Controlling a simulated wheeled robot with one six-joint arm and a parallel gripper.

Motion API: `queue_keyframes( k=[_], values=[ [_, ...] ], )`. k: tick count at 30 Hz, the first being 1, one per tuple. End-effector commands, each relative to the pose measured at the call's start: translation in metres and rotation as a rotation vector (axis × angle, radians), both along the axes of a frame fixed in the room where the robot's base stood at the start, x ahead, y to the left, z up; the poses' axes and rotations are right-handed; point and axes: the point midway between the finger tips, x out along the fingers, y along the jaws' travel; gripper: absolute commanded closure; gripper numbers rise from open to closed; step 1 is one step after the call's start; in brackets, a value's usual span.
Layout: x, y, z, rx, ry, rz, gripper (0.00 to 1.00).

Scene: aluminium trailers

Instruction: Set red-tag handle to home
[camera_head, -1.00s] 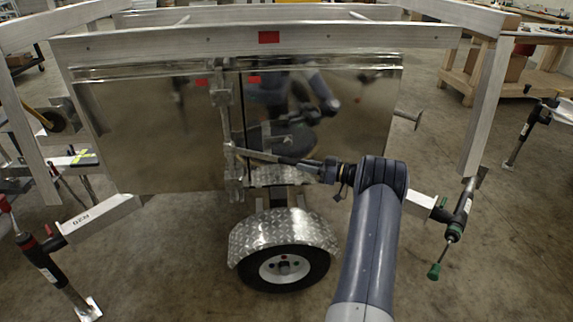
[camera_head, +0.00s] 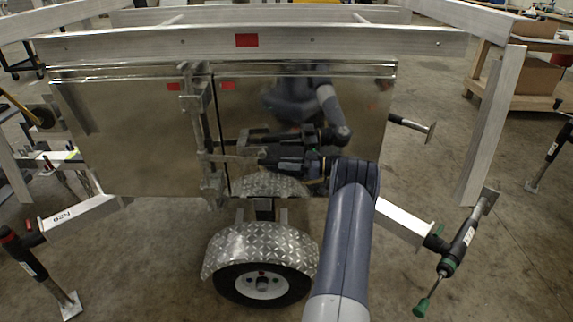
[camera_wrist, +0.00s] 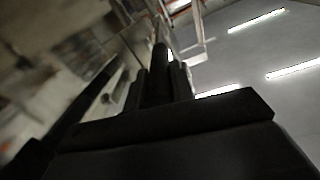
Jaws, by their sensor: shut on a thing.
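The metal handle (camera_head: 230,157) sticks out to the right from a vertical lock rod (camera_head: 195,120) on the trailer's shiny doors. It lies roughly level across the door seam. Small red tags (camera_head: 227,86) sit on the doors either side of the rod, and a larger one (camera_head: 246,40) is on the top rail. My gripper (camera_head: 263,160) is shut on the handle's right end, close to the right door panel. In the wrist view, my dark gripper fingers (camera_wrist: 160,85) fill the middle, and the handle between them is hard to make out.
The trailer wheel under its diamond-plate fender (camera_head: 258,250) stands below the doors. A jack with a green knob (camera_head: 460,245) is at the right, another jack (camera_head: 40,265) at the left. Upright frame posts flank the doors. The floor at front right is clear.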

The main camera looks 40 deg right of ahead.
Motion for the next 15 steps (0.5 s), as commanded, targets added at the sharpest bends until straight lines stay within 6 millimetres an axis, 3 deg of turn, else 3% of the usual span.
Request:
queue_keyframes(
  k=[7,8,15],
  values=[
    [0.0018,0.0012,0.0021,-0.001,-0.004,0.000,1.00],
    [0.0019,0.0012,0.0022,-0.001,-0.004,0.000,0.74],
    [0.0011,0.0010,0.0011,0.000,-0.002,0.001,0.55]
  ],
)
